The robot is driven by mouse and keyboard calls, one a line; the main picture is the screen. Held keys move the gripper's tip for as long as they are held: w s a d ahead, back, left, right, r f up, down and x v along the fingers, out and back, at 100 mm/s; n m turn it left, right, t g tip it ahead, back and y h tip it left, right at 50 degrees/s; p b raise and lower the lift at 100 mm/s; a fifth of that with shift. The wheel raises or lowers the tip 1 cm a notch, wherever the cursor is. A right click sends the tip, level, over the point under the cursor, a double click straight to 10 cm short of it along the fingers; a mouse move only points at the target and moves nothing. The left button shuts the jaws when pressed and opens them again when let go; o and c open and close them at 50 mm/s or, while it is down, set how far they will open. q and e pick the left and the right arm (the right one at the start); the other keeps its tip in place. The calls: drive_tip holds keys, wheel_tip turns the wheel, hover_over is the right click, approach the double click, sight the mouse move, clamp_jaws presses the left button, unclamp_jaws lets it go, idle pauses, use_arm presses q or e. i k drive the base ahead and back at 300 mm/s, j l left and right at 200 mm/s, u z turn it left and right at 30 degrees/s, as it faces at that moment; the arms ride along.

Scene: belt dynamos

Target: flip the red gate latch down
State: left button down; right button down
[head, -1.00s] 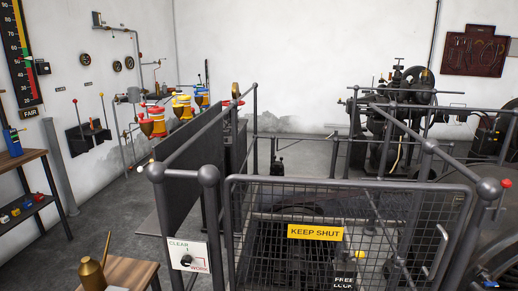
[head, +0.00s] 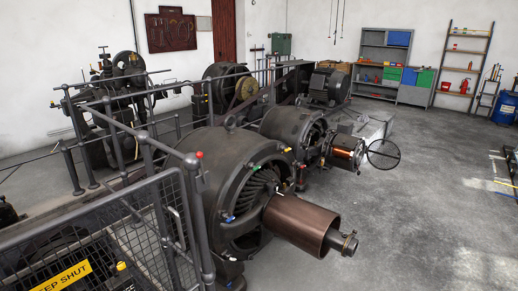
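The red gate latch (head: 199,155) shows as a small red knob at the top of the gate's right-hand post, left of the picture's middle. A thin bar hangs just below it. The knob sits at the post's top; the latch's exact angle is too small to tell. The mesh gate (head: 110,235) with its yellow KEEP SHUT sign (head: 62,281) fills the lower left and is cut off by the picture's edge. Neither of my grippers is in view.
A large dynamo (head: 235,185) with a copper-coloured drum (head: 300,225) stands right beside the latch post. A smaller dynamo (head: 293,135) and a round mesh disc (head: 383,153) lie beyond it. The grey floor (head: 430,215) at the right is wide and clear.

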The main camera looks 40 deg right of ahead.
sight(199, 154)
drive_tip(key=z, duration=0.7)
drive_tip(key=u, duration=0.25)
drive_tip(key=i+l+u, duration=0.25)
drive_tip(key=l+u, duration=0.3)
drive_tip(key=i+l+u, duration=0.1)
drive_tip(key=l+u, duration=0.15)
drive_tip(key=l, duration=0.2)
drive_tip(key=i+l, duration=0.1)
drive_tip(key=l, duration=0.55)
drive_tip(key=i+l+u, duration=0.1)
drive_tip(key=l, duration=0.55)
drive_tip(key=i+l, duration=0.15)
drive_tip(key=l, duration=0.45)
drive_tip(key=l+u, duration=0.1)
drive_tip(key=l, duration=0.55)
drive_tip(key=i, duration=0.05)
